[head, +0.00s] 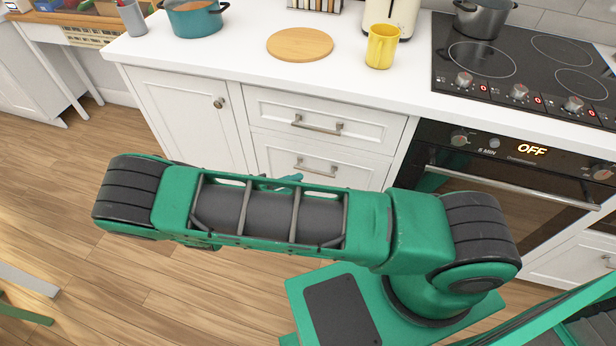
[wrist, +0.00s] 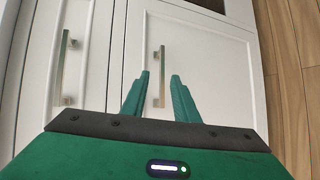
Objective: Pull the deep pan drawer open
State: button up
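The deep pan drawer (head: 280,156) is the white lower front under a shallower drawer, shut, its lower part hidden behind my arm in the head view. Its metal bar handle (head: 315,167) shows just above my arm. In the wrist view the same drawer (wrist: 215,80) fills the middle, and its handle (wrist: 157,62) appears between my fingers. My gripper (wrist: 160,77) is open and empty, one green finger on each side of the handle in the picture. I cannot tell how far the fingertips are from the handle or whether they touch it.
The upper drawer (head: 360,122) is shut; its handle (wrist: 62,67) shows left in the wrist view. A cupboard door (head: 180,108) is left, an oven (head: 490,180) right. The counter holds a yellow mug (head: 382,48), round board (head: 300,44) and teal pot (head: 194,20). Wooden floor (head: 60,180) is clear at left.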

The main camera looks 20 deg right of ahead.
notch_tip(320, 180, down, 4)
jog(key=s+a+n+t+h, duration=0.1)
jog(key=a+n+t+h, duration=0.1)
jog(key=t, duration=0.3)
jog(key=x, duration=1)
jog(key=shift+d+f+y, duration=0.25)
jog(key=shift+f+y, duration=0.05)
jog(key=shift+f, duration=0.05)
grip_shut()
jog(key=shift+f, duration=0.1)
dwell(0.8)
